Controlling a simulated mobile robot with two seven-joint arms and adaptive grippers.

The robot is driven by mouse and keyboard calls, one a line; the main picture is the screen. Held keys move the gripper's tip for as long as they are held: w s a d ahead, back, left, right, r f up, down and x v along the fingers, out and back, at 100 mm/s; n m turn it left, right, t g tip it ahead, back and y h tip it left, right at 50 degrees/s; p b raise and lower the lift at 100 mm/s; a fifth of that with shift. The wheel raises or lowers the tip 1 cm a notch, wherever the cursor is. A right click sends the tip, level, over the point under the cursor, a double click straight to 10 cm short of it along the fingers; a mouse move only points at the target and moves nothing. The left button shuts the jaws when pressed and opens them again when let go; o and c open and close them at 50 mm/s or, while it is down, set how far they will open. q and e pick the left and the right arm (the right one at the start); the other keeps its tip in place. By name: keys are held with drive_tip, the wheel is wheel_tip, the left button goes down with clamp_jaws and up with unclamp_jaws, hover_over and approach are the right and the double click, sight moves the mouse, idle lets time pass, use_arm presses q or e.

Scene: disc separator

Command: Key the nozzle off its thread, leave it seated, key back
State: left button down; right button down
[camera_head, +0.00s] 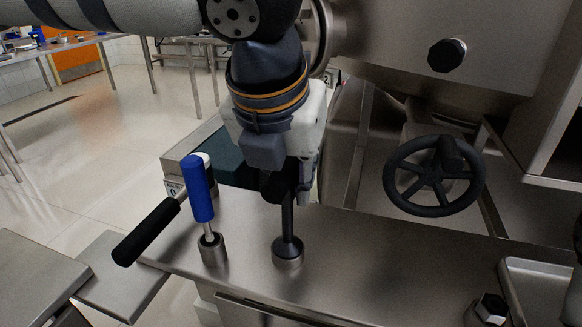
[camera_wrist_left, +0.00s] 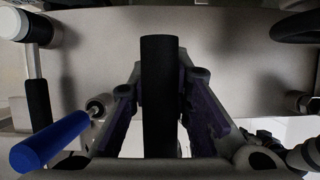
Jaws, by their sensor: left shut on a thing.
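My left gripper (camera_head: 290,188) is shut on the upper part of a dark upright key (camera_head: 288,222). The key's flared lower end meets a short round steel holder (camera_head: 288,259) on the bench; how deep it sits cannot be seen. In the left wrist view the key's black handle (camera_wrist_left: 159,95) stands between the two fingers. A small steel fitting with a dark hexagonal part (camera_head: 490,308) is at the lower right of the head view; I cannot tell whether it is the nozzle.
A blue-handled tool (camera_head: 198,190) stands in a steel cup left of the key. A black-gripped lever (camera_head: 146,232) juts out beyond it. A black handwheel (camera_head: 434,175) and a tray (camera_head: 541,284) are to the right. The bench (camera_head: 370,255) between is clear.

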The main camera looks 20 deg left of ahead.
use_arm(q)
drive_tip(key=c, duration=1.4)
unclamp_jaws()
drive_tip(key=v, duration=1.1)
drive_tip(key=shift+r, duration=0.2)
wheel_tip(320, 180, up, 4)
drive_tip(key=shift+s+r, duration=0.15)
drive_tip(key=shift+r, duration=0.1)
